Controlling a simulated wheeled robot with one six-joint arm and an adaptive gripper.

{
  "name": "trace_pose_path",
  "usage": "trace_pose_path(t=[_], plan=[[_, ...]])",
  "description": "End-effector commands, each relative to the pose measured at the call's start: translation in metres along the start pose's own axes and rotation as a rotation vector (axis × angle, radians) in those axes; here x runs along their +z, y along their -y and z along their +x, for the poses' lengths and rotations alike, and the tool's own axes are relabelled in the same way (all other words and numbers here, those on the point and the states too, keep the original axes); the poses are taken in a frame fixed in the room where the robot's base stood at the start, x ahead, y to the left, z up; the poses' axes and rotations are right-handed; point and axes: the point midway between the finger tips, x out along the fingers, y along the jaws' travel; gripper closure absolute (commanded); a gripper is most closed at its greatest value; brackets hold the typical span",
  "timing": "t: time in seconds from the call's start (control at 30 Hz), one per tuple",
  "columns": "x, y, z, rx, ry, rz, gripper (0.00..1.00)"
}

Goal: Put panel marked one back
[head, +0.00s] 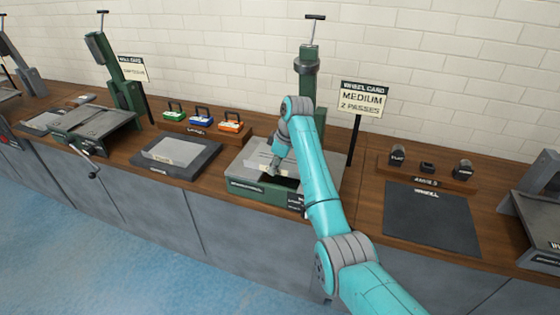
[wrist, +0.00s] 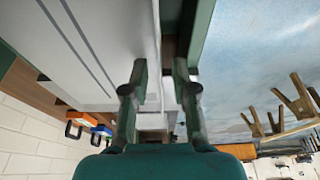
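No mark "one" can be read on any panel, so I cannot tell which is the panel marked one. A pale flat panel (head: 258,158) lies on top of the green-sided machine (head: 257,190) in front of the wheel card sign. In the wrist view a pale surface with two dark parallel lines (wrist: 85,45) fills the upper left. My gripper (wrist: 160,75) is open, its two fingers apart near this surface's edge, with a pale edge showing between them. In the head view my gripper (head: 273,172) is low over the machine, beside a dark opening; my arm hides its right part.
A grey tray with a pale sheet (head: 175,151) lies left of the machine. Green, blue and orange handled blocks (head: 200,117) stand behind it. A sign (head: 362,98) reads "MEDIUM 2 PASSES". A dark mat (head: 432,217) and small dark pieces (head: 428,167) are on the right.

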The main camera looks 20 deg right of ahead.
Motion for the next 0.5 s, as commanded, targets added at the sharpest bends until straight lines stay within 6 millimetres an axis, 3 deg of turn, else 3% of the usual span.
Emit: trace_pose_path(t=[0.03, 0.13, 0.17, 0.5], plan=[[0.0000, 0.0000, 0.0000, 0.000, 0.000, 0.000, 0.73], [0.0000, 0.0000, -0.0001, 0.000, 0.000, 0.000, 0.98], [0.0000, 0.0000, -0.0001, 0.000, 0.000, 0.000, 1.00], [-0.0005, -0.0003, -0.0012, 0.001, -0.001, 0.000, 1.00]])
